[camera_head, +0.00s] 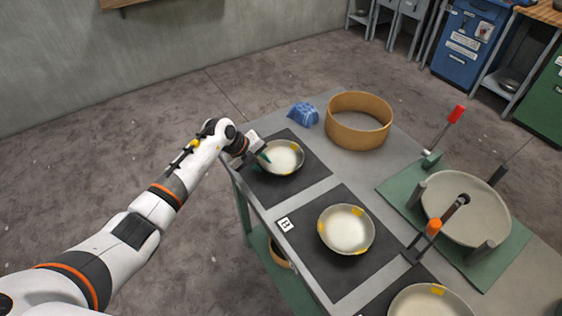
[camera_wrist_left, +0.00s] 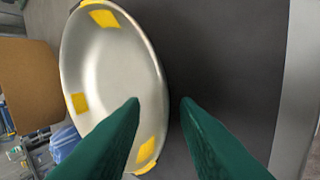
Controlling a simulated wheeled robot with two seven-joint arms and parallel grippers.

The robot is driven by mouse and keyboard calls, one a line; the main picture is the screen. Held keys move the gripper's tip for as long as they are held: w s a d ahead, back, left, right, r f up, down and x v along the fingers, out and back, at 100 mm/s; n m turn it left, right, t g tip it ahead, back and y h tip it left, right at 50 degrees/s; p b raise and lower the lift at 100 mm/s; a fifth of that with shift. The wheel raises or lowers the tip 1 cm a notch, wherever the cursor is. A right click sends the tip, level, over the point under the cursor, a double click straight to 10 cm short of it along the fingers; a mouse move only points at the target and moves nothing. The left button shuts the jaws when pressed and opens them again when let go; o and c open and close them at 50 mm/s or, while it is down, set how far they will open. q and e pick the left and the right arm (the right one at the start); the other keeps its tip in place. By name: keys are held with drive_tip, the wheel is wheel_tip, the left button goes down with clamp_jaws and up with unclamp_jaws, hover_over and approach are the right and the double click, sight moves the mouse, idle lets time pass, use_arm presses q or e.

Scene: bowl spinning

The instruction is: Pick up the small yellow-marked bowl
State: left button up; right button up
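A small pale bowl (camera_head: 286,157) with yellow marks on its rim sits on the farthest dark mat. In the left wrist view the same bowl (camera_wrist_left: 105,65) shows several yellow patches. My left gripper (camera_head: 264,157) is at the bowl's left rim in the head view. Its green fingers (camera_wrist_left: 161,100) are apart in the left wrist view, one over the inside of the bowl and one outside, with the rim between them. Whether they touch the rim cannot be told. My right gripper is not in view.
A larger yellow-marked bowl (camera_head: 346,229) sits on the middle mat, and another (camera_head: 428,302) is cut off at the bottom. A tan ring (camera_head: 359,120) and a blue cloth (camera_head: 303,114) lie behind. A big grey bowl (camera_head: 466,208) stands among posts on a green base at right.

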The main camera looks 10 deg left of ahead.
use_arm(q)
drive_tip(key=shift+r, duration=0.1)
clamp_jaws()
